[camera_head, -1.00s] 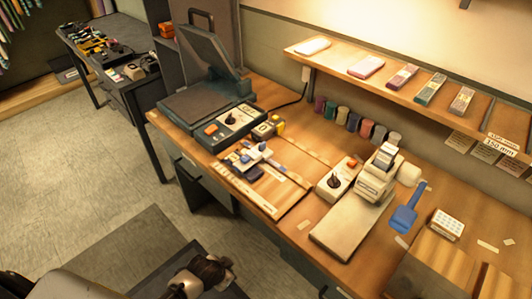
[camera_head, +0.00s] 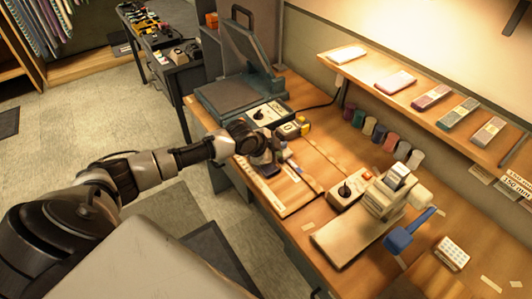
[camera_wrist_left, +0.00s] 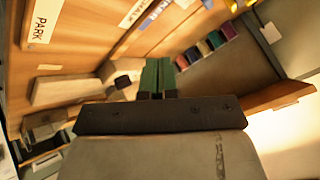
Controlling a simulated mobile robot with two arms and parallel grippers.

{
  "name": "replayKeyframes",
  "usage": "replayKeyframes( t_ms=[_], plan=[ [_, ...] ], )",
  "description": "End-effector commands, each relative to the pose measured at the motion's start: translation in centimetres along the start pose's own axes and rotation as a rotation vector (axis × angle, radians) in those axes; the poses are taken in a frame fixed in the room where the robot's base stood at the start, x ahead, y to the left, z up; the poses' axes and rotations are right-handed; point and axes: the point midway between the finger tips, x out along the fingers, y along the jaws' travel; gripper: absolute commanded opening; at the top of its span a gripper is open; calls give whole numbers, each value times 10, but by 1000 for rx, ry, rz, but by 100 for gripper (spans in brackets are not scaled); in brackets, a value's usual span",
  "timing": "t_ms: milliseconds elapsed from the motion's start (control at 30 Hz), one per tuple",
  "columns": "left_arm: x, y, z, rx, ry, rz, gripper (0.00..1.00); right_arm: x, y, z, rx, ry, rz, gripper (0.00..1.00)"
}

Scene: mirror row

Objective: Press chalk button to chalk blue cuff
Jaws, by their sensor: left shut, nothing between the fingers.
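My left gripper (camera_head: 262,158) reaches from the left over the wooden board (camera_head: 300,195) at the table's front edge. In the left wrist view its two green fingers (camera_wrist_left: 157,76) are together, with nothing between them. A small dark blue block (camera_head: 270,170) lies on the board beside the gripper, partly hidden by it. The wrist view shows a "PARK" label (camera_wrist_left: 40,28) and a partly cut-off label that seems to read "CHALK" (camera_wrist_left: 137,12). I cannot tell which item is the chalk button or the blue cuff. Contact with the board is not clear.
A press with a control box (camera_head: 262,115) stands behind the gripper. A beige machine (camera_head: 385,195), a control box with a red button (camera_head: 352,188) and a blue paddle (camera_head: 406,235) stand to the right. Coloured spools (camera_head: 370,126) line the wall under a shelf (camera_head: 420,100).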

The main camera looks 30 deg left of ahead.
Motion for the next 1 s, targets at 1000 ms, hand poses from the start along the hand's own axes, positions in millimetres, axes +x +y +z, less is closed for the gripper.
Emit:
replayKeyframes(
  t_ms=[1000],
  plan=[
    [-20,-72,23,30,4,-106,0,12,0,1,-1,0,0,0]
  ],
)
